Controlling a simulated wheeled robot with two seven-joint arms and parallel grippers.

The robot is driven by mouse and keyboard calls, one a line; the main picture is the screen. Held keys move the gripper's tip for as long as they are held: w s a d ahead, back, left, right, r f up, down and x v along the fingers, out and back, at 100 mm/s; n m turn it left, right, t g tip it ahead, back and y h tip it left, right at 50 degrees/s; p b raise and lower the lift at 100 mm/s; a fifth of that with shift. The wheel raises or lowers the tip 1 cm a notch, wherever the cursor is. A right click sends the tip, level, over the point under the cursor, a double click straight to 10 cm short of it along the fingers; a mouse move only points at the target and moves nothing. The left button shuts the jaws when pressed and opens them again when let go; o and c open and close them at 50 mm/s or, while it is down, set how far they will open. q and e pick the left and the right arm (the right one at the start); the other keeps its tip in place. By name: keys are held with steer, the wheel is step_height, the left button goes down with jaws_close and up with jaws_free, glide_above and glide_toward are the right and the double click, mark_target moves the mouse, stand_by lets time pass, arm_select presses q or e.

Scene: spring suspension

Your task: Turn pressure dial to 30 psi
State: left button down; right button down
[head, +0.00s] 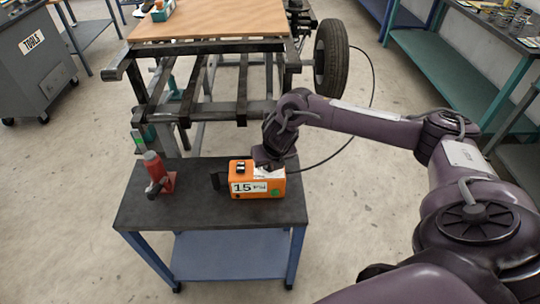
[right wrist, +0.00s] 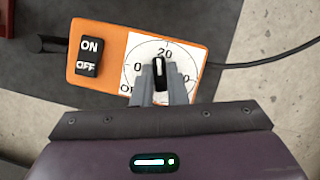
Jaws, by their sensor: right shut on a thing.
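An orange pump box (head: 276,183) stands on the small dark-topped table. Its front display (head: 243,187) reads 15, with small lettering beside it. In the right wrist view, the box (right wrist: 112,42) has a white dial face (right wrist: 135,52) with 0, 20 and OFF visible; other marks are hidden by my fingers. The black knob (right wrist: 159,74) has a white pointer line aimed roughly up, just left of the 20. My right gripper (head: 266,160) is on top of the box, its two fingers shut on either side of the knob. My left gripper is not in view.
A black ON/OFF switch (right wrist: 89,56) sits left of the dial. A red tool (head: 155,172) stands on the table (head: 190,212) to the left. A cable runs from the box toward the wheel (head: 331,58). A metal frame (head: 200,100) stands behind.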

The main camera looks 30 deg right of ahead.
mark_target(261, 175)
steer(key=m+h+p, duration=0.1)
steer(key=m+p, duration=0.2)
steer(key=m+g+h+p, duration=0.1)
steer(key=m+p, duration=0.2)
steer(key=p, duration=0.1)
steer(key=m+g+p, duration=0.1)
steer(key=m+p, duration=0.2)
steer(key=shift+w+a+r+h, duration=0.15)
steer(key=shift+a+r+h, duration=0.15)
steer(key=shift+h, duration=0.1)
steer(key=shift+w+f+m+g+p, duration=0.15)
steer(key=shift+m+g+p, duration=0.35)
steer(key=shift+m+p, duration=1.15)
steer(key=shift+d+f, duration=0.1)
steer(key=c, duration=1.4)
jaws_free()
steer(key=shift+c, duration=0.2)
steer(key=p+v, duration=0.2)
steer(key=v, duration=0.5)
steer(key=shift+a+r, duration=0.3)
